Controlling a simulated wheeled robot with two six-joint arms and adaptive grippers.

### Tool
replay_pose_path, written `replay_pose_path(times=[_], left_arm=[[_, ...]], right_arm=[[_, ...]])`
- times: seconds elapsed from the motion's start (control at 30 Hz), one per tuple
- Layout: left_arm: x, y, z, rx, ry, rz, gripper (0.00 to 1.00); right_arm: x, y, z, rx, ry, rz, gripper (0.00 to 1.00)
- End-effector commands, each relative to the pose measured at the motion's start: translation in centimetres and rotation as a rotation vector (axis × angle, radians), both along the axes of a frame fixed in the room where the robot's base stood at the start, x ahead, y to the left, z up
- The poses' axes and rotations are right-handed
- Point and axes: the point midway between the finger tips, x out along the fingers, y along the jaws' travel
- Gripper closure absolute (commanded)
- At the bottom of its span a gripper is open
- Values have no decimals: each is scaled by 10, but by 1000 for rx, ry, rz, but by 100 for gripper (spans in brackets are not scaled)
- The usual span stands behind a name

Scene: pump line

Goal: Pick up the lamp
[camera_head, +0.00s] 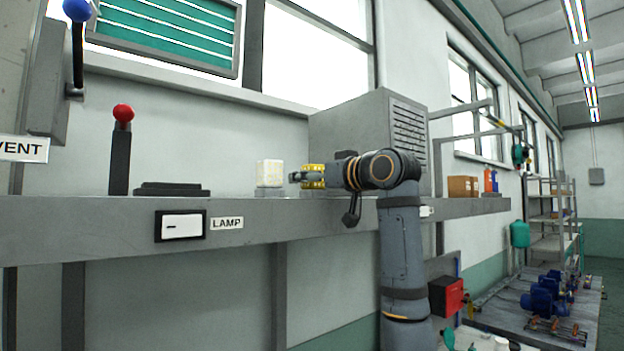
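A LAMP label (227,223) sits on the front of the long grey shelf (110,232), beside a white rocker switch (182,225) in a dark frame. A pale cream block (269,172) stands on a small grey base on the shelf; I cannot tell whether it is the lamp. My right gripper (297,177) points left at shelf height, just right of the block in the picture. Yellow parts show around its fingers; whether they are its own or a held thing is unclear. I see no clear gap between its fingertips. My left gripper is out of view.
A red-knobbed lever (121,150) and a dark flat plate (172,189) are on the shelf at left. A grey louvred cabinet (365,130) is behind my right arm. A brown box (462,186) and bottles are farther right. Blue pumps (545,300) sit low at right.

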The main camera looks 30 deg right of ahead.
Motion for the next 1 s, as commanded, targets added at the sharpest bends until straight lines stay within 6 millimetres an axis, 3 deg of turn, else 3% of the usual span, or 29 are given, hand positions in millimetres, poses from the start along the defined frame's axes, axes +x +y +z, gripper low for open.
replay_pose_path(times=[0.07, 0.5, 0.77, 0.87, 1.0], left_arm=[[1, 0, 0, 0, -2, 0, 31], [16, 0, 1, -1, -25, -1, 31], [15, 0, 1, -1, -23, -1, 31], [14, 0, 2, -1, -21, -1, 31], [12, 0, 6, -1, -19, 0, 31]], right_arm=[[0, 0, 0, 0, -1, 0, 32], [-1, 0, 0, 0, 0, 0, 91], [-1, 0, 2, 1, 0, 0, 92], [-1, 0, 11, 3, -1, 1, 92], [-1, 1, 40, 3, -4, 2, 92]])
